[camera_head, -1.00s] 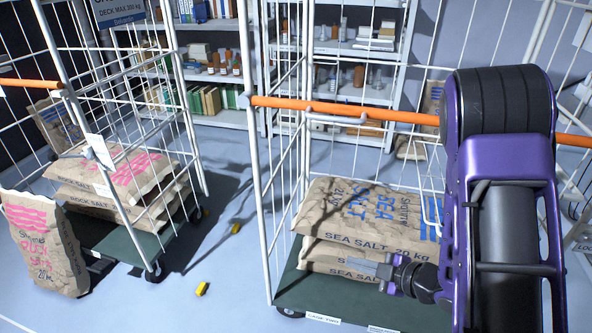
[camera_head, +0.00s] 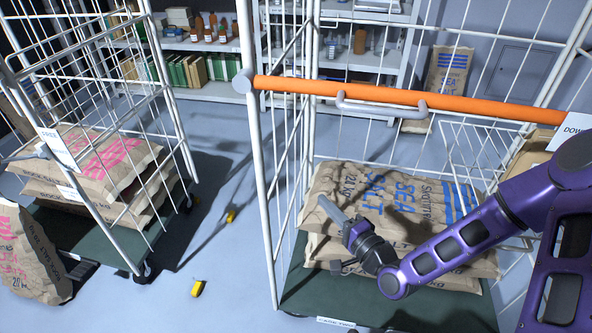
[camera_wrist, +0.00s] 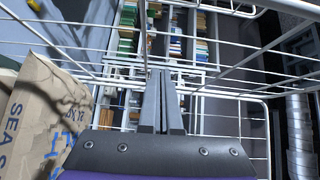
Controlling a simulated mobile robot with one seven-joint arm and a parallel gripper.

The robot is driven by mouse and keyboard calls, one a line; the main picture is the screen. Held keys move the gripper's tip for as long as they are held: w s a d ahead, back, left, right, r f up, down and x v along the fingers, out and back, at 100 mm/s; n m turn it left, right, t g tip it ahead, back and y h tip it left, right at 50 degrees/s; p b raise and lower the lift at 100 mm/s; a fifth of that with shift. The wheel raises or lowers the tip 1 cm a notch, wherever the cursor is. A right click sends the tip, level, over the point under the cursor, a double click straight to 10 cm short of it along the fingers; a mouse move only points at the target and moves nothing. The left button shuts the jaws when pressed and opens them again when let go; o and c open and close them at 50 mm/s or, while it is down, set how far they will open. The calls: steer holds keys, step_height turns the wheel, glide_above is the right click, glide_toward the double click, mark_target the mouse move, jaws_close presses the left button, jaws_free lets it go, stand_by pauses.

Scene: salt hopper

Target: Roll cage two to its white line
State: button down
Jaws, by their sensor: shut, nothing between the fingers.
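Cage two (camera_head: 264,205) is a white wire roll cage with a dark green deck (camera_head: 330,297), at the centre right of the head view. Its label (camera_head: 336,322) is on the deck's front edge. An orange push bar (camera_head: 400,100) with a grey bracket runs across its top front. Sea salt sacks (camera_head: 390,205) lie stacked on the deck. My gripper (camera_head: 332,212) is in front of the sacks, below the bar. In the wrist view my gripper (camera_wrist: 161,90) is shut and empty, with cage wires beyond it. No white line is clearly visible.
Another cage (camera_head: 165,110) with rock salt sacks (camera_head: 95,170) stands at the left. A sack (camera_head: 30,255) leans by it. Yellow pieces (camera_head: 197,288) lie on the floor between the cages. Shelves (camera_head: 195,45) stand behind. A sea salt sack (camera_head: 447,75) stands at the back.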

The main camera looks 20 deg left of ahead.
steer(key=a, duration=0.1)
glide_toward(279, 168)
steer(key=w, duration=0.4)
steer(key=a, duration=0.4)
steer(key=shift+s+a, duration=0.1)
steer(key=shift+s, duration=0.3)
steer(key=shift+s+a+m+b, duration=0.1)
steer(key=shift+a+m+b, duration=0.2)
steer(key=shift+a, duration=0.15)
